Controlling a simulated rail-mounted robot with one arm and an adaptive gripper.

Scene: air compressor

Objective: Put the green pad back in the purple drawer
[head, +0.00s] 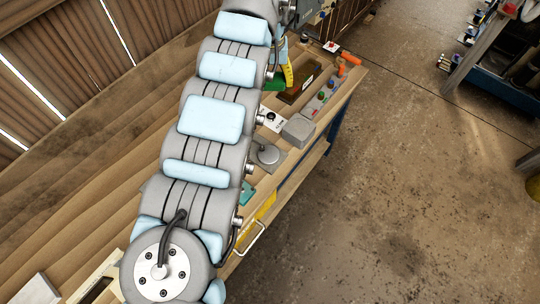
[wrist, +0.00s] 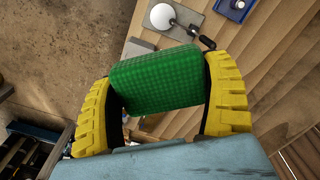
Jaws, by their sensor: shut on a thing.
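My gripper (wrist: 160,105) is shut on the green pad (wrist: 155,80). In the wrist view, the textured pad spans between the two thick yellow fingers, above the wooden bench. In the head view, a yellow finger and a bit of green show beside my arm near the top, and the rest of the gripper is hidden. I cannot make out a purple drawer in either view. A yellow front with a pale handle (head: 250,239) shows on the bench's side in the head view.
The wooden bench (head: 60,180) runs diagonally under my arm. A grey box (head: 298,131), a round-topped grey device (head: 267,155), a strip with coloured buttons (head: 322,97) and an orange-handled tool (head: 350,58) lie along its right edge. The concrete floor (head: 430,200) at right is mostly clear.

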